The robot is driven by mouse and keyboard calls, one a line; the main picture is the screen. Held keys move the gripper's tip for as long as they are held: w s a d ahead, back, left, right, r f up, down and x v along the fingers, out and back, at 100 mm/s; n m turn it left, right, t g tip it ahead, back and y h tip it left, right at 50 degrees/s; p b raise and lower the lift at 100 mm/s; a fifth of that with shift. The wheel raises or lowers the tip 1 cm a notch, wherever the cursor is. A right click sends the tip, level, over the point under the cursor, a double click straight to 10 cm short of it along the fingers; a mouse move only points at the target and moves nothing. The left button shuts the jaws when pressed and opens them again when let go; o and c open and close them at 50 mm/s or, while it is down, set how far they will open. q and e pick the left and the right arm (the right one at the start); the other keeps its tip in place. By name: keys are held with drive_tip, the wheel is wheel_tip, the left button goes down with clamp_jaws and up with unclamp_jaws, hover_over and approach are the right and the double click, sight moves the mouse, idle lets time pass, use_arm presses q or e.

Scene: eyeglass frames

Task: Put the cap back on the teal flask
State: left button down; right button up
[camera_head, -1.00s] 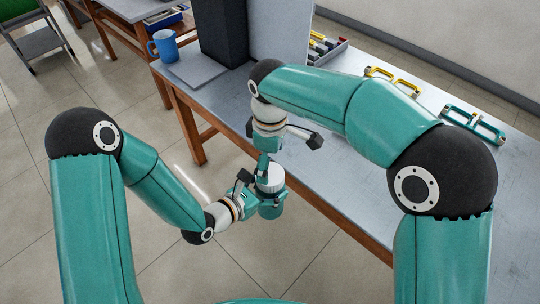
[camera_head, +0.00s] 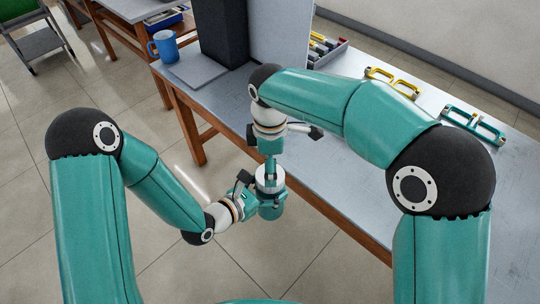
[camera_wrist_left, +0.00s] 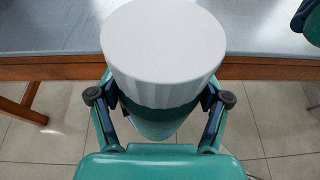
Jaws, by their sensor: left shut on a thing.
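The teal flask (camera_head: 271,211) is upright, held in my left gripper (camera_head: 262,197) out in front of the table edge. In the left wrist view the two fingers of the left gripper clasp the flask (camera_wrist_left: 152,128) from both sides. A wide white ribbed cap (camera_wrist_left: 163,45) sits over the flask's top and looks level; how tightly it sits cannot be told. My right gripper (camera_head: 270,171) points down over the cap in the head view and hides part of it. No right finger touches the cap in the left wrist view. Its finger opening is not clear.
The grey table (camera_head: 330,172) lies behind, with its wooden edge near the grippers. Yellow glasses frames (camera_head: 393,80) and teal ones (camera_head: 472,124) lie at its right. A blue mug (camera_head: 164,46), a dark block (camera_head: 222,32) and a tray of parts (camera_head: 325,46) stand farther back.

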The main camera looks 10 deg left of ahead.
drive_tip(key=shift+f, duration=2.8)
drive_tip(key=c, duration=1.2)
drive_tip(key=o, duration=1.3)
drive_tip(key=shift+r, duration=0.1)
wheel_tip(320, 180, up, 12)
drive_tip(key=shift+f, duration=0.15)
